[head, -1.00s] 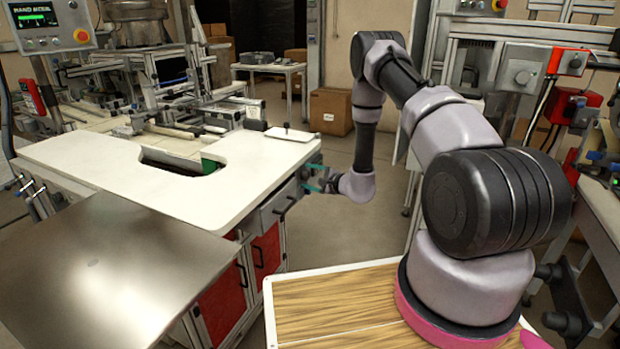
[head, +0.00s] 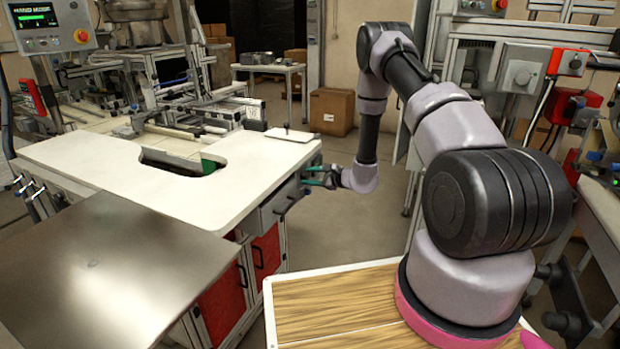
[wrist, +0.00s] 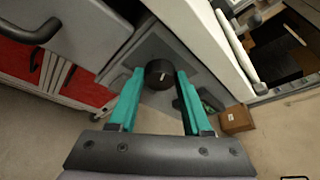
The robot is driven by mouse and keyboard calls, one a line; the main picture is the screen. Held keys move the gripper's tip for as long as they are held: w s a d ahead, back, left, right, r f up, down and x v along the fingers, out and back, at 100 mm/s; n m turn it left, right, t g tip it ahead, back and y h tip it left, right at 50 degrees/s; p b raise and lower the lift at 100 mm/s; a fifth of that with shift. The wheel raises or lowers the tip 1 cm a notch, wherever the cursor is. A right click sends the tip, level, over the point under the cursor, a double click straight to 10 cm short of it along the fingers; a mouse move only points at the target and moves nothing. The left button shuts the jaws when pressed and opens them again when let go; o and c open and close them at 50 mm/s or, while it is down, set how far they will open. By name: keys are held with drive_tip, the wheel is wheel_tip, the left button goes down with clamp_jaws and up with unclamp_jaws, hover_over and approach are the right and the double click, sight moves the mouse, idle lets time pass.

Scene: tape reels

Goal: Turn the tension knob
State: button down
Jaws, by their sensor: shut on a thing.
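The tension knob (wrist: 159,74) is a black round knob on a grey panel (wrist: 190,62) in the wrist view. My gripper (wrist: 157,84) has its two teal fingers on either side of the knob, shut on it. In the head view my gripper (head: 312,176) is at the right end of the white-topped workbench (head: 95,160), just below the top. The knob itself cannot be made out there.
A grey drawer with a dark handle (wrist: 30,32) and red cabinet doors (wrist: 85,88) are beside the panel. A white tray (head: 290,135) lies on the bench corner. Cardboard boxes (head: 331,111) stand behind.

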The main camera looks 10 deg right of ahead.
drive_tip(key=m+g, duration=0.1)
drive_tip(key=m+g+y, duration=0.1)
drive_tip(key=m, duration=0.2)
drive_tip(key=shift+w+d+r+g, duration=0.1)
drive_tip(key=shift+w+d+g, duration=0.15)
drive_tip(key=shift+g, duration=0.15)
drive_tip(key=m+g+y, duration=0.1)
drive_tip(key=m, duration=0.1)
drive_tip(key=m+g+y, duration=0.1)
drive_tip(key=m, duration=0.1)
drive_tip(key=shift+w+d+m+g, duration=0.2)
drive_tip(key=shift+m+g, duration=0.1)
drive_tip(key=shift+m, duration=0.1)
drive_tip(key=m+y, duration=0.1)
drive_tip(key=m+g+y, duration=0.1)
drive_tip(key=m, duration=0.2)
drive_tip(key=shift+w+d+f+m+y, duration=0.1)
drive_tip(key=shift+w+f+m+y, duration=0.05)
drive_tip(key=shift+f+m+y, duration=0.2)
drive_tip(key=m+y, duration=0.1)
drive_tip(key=m, duration=0.1)
drive_tip(key=m+y, duration=0.1)
drive_tip(key=m, duration=0.2)
drive_tip(key=shift+f+g+y, duration=0.2)
drive_tip(key=shift+g+y, duration=0.05)
drive_tip(key=shift+g, duration=0.05)
drive_tip(key=shift+w+m, duration=0.1)
drive_tip(key=shift+m, duration=0.25)
drive_tip(key=shift+c, duration=1.7)
unclamp_jaws()
